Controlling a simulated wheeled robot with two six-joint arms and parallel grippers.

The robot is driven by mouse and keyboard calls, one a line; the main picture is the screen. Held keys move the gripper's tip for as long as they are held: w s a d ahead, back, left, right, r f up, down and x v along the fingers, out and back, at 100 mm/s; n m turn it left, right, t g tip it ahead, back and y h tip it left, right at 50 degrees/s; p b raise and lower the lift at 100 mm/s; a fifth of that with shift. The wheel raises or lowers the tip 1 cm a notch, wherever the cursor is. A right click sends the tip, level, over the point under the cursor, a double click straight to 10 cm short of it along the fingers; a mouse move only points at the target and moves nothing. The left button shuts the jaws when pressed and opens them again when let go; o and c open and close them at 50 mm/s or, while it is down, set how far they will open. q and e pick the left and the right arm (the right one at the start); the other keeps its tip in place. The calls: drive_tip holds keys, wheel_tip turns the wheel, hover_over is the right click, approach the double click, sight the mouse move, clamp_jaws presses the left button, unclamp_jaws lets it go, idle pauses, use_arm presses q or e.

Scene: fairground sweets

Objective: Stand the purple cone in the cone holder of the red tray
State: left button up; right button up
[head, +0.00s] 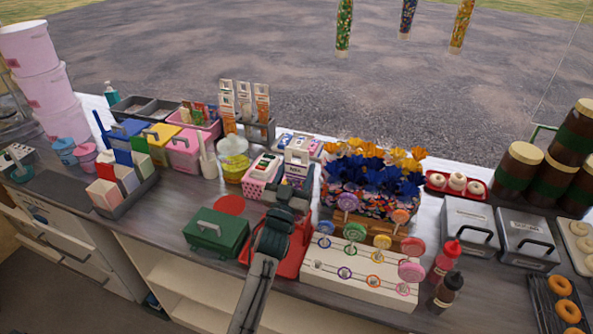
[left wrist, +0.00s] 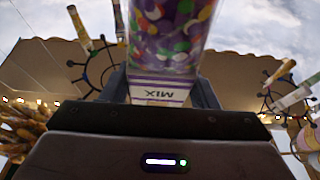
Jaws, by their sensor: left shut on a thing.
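My left gripper (head: 291,192) comes in from the bottom and is above the red tray (head: 293,262). In the left wrist view a clear cone (left wrist: 170,28) with purple, green and orange sweets and a purple-striped "MIX" label stands between the fingers, and the gripper is shut on it. In the head view I cannot clearly separate the held cone from the white and purple items behind the gripper. My arm and gripper cover much of the red tray, and I cannot make out its cone holder. My right gripper is not in view.
A green box (head: 216,236) stands left of the tray. A white lollipop stand (head: 355,272) is close on its right. Filled tubes (head: 344,28) hang above.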

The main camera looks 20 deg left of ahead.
sight(296, 184)
use_arm(q)
drive_tip(key=shift+f+b, duration=1.65)
drive_tip(key=shift+f, duration=0.55)
wheel_tip(296, 184, down, 2)
drive_tip(key=shift+f+b, duration=0.1)
drive_tip(key=shift+b, duration=1)
drive_tip(key=o, duration=1.5)
drive_tip(key=shift+c, duration=0.2)
